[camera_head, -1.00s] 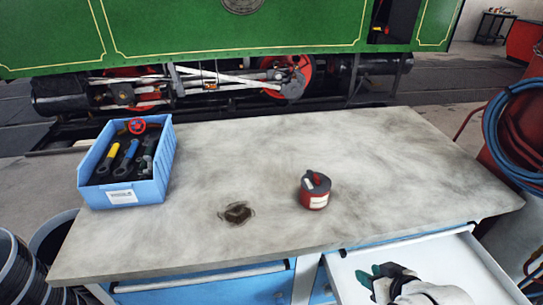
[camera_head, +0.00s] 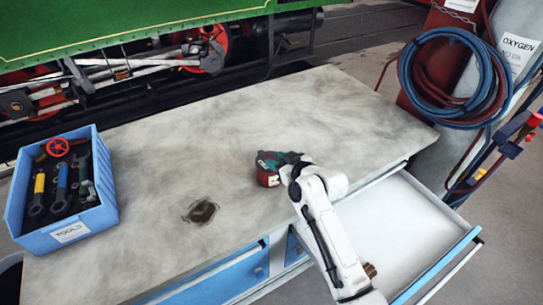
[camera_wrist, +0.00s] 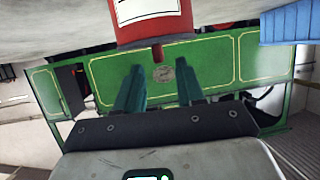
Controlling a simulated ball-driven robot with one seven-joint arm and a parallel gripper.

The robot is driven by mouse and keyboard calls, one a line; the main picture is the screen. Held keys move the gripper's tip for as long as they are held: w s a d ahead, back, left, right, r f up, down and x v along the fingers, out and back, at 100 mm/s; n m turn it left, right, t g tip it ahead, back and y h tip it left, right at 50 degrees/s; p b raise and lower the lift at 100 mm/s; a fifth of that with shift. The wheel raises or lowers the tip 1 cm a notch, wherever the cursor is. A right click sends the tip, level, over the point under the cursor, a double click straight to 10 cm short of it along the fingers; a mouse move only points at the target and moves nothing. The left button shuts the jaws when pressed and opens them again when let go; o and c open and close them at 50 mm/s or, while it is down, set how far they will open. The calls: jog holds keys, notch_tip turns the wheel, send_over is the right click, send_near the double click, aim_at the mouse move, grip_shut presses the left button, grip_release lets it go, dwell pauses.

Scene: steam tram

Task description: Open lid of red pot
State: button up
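The red pot (camera_head: 266,179) stands near the front edge of the worktop, partly hidden behind my gripper (camera_head: 272,160). In the wrist view, which is upside down, the red pot (camera_wrist: 152,28) with its white label is at the top centre. A small red tab at its lid end points down the picture between my teal fingertips. My gripper (camera_wrist: 160,78) is open, its two fingers apart with a gap between them. Whether the fingers touch the lid cannot be told.
A blue bin (camera_head: 104,214) of tools stands at the left of the worktop (camera_head: 230,120). A dark stain (camera_head: 201,211) marks the surface. An open drawer (camera_head: 410,220) juts out at the front right, under my arm. Hoses (camera_head: 455,75) hang at the right.

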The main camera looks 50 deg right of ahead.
aim_at(270, 157)
jog(key=shift+x, duration=1.55)
jog(key=shift+c, duration=0.3)
grip_shut()
